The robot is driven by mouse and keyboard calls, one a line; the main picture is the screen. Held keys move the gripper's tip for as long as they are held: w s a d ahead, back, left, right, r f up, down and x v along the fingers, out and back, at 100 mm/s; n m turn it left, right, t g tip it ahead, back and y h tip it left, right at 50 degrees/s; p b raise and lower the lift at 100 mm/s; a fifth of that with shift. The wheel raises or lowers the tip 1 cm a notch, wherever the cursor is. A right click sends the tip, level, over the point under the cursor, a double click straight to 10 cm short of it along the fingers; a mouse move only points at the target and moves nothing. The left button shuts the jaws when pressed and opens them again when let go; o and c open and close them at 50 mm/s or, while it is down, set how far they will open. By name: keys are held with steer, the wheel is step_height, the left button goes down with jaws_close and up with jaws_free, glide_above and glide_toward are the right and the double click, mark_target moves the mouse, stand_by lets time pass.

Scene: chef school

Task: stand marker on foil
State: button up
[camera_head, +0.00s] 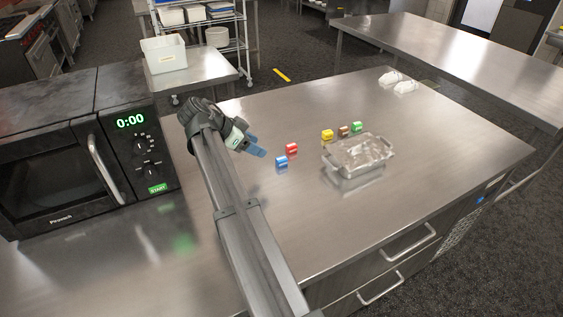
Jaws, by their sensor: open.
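I see nothing that I can clearly name as a marker or as foil. A shiny, clear or silvery rectangular dish (358,153) with handles stands on the steel table; I cannot tell whether it is glass or foil. Two small whitish, shiny objects (404,87) lie at the table's far edge, too small to identify. My gripper (259,148) has blue fingertips and is open and empty above the table. It is left of the dish, close to a small blue block (281,162) and a red block (291,148).
Yellow (327,134), brown (343,130) and green (356,126) blocks stand behind the dish. A black microwave (75,150) takes up the left. The table's front and right areas are clear. A second steel table (450,60) stands behind, across a gap.

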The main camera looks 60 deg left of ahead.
mark_target(279, 159)
steer(key=x, duration=1.1)
steer(key=shift+f, duration=0.25)
steer(key=shift+c, duration=0.2)
jaws_close()
